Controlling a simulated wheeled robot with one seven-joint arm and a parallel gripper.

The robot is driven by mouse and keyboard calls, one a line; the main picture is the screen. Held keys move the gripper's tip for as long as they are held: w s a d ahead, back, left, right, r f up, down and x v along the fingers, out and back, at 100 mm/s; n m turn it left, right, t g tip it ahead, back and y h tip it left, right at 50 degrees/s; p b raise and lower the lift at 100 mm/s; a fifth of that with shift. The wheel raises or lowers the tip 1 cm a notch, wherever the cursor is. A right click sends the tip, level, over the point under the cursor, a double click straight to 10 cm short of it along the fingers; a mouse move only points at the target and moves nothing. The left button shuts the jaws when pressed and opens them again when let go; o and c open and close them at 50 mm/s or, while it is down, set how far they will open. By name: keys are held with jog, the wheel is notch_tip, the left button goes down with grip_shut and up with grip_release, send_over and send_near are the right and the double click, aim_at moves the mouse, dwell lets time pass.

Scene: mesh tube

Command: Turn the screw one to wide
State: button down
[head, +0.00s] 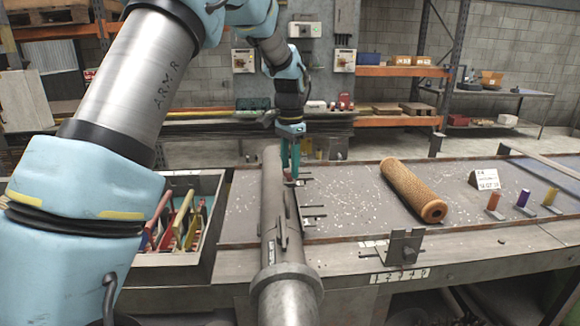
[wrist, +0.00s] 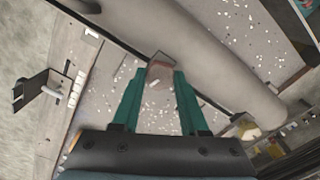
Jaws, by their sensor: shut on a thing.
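The grey metal tube (head: 272,215) lies lengthwise across the bench and also shows in the wrist view (wrist: 215,65). My gripper (head: 290,178) points down at the tube's right side, near its far end. In the wrist view, its two teal fingers (wrist: 160,78) are shut on a small brownish block-shaped head with a pale line on it, which I take as the screw (wrist: 160,74). The screw sits against the tube's side. In the head view the fingers mostly hide it. Small dark marked plates (head: 313,211) lie on the bench right of the tube.
A perforated orange-brown cylinder (head: 412,190) lies on the bench at right. Beyond it stand a white sign (head: 486,179) and coloured pegs (head: 523,196). A bracket (head: 402,246) stands at the front edge above a numbered strip (head: 400,275). A tray of coloured tools (head: 205,180) is left of the tube.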

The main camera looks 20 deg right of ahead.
jog(key=n, duration=0.4)
jog(key=shift+n, duration=0.3)
jog(key=n, duration=0.4)
jog(key=shift+n, duration=0.3)
jog(key=n, duration=0.4)
jog(key=shift+n, duration=0.3)
jog(key=n, duration=0.3)
jog(key=shift+r+n+p, duration=0.1)
jog(key=shift+n+p, duration=0.2)
jog(key=shift+p, duration=0.1)
jog(key=n+p, duration=0.1)
jog(key=n, duration=0.3)
jog(key=n+p, duration=0.1)
jog(key=n, duration=0.8)
jog(key=shift+p, duration=0.35)
jog(key=shift+n, duration=2)
